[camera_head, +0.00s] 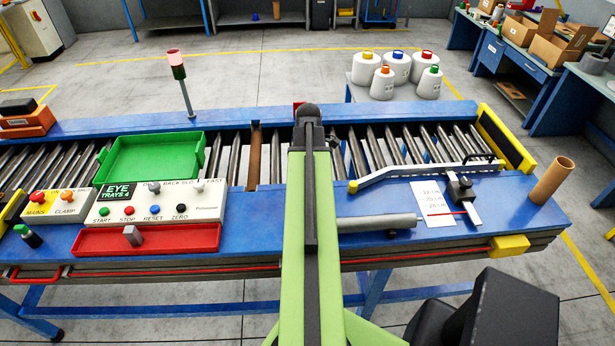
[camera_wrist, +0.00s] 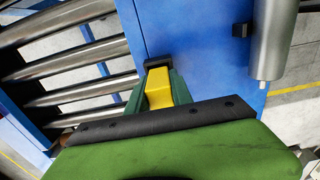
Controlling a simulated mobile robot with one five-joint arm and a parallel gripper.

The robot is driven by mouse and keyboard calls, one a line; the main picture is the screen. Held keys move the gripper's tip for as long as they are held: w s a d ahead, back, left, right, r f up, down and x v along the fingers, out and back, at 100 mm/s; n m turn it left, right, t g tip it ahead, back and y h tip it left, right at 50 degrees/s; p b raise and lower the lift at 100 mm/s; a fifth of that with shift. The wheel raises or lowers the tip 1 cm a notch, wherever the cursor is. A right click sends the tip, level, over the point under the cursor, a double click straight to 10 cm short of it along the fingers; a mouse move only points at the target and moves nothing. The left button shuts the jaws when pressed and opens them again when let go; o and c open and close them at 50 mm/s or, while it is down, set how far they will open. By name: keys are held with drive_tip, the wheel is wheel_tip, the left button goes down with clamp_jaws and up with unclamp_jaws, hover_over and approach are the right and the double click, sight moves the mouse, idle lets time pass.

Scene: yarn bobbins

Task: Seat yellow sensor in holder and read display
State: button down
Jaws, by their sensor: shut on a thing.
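My gripper (camera_wrist: 160,82) shows in the wrist view. Its two green fingers are closed on either side of a yellow block, the yellow sensor (camera_wrist: 158,94). A small black piece (camera_wrist: 157,63) sits at the sensor's far end, over the blue bench surface; I cannot tell whether it is part of the sensor or of a holder. In the head view my raised arm hides the gripper and the sensor. I cannot make out a holder or a lit display in either view.
A grey cylinder (camera_head: 376,222) lies right of my arm; it also shows in the wrist view (camera_wrist: 273,42). A control panel (camera_head: 160,203), green tray (camera_head: 152,158) and red tray (camera_head: 147,239) are left. A caliper-like slide (camera_head: 463,192), paper sheet (camera_head: 433,203) and cardboard tube (camera_head: 552,181) are right.

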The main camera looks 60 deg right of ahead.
idle(0.4)
drive_tip(key=shift+f+b, duration=1)
drive_tip(key=shift+s+a+f+b, duration=0.25)
drive_tip(key=shift+s+a+b, duration=0.1)
drive_tip(key=shift+a+b, duration=0.15)
drive_tip(key=c, duration=1.1)
unclamp_jaws()
drive_tip(key=shift+s+a, duration=0.1)
drive_tip(key=shift+o, duration=0.2)
drive_tip(key=p, duration=0.1)
drive_tip(key=r+p, duration=0.1)
drive_tip(key=d+r+p, duration=0.1)
drive_tip(key=shift+w+r, duration=0.2)
drive_tip(key=shift+w, duration=0.15)
drive_tip(key=r+p, duration=1)
drive_tip(key=shift+s+a+r+p, duration=0.2)
drive_tip(key=shift+r+p, duration=0.1)
drive_tip(key=shift+r, duration=0.1)
drive_tip(key=shift+w+f, duration=0.1)
drive_tip(key=shift+f, duration=0.05)
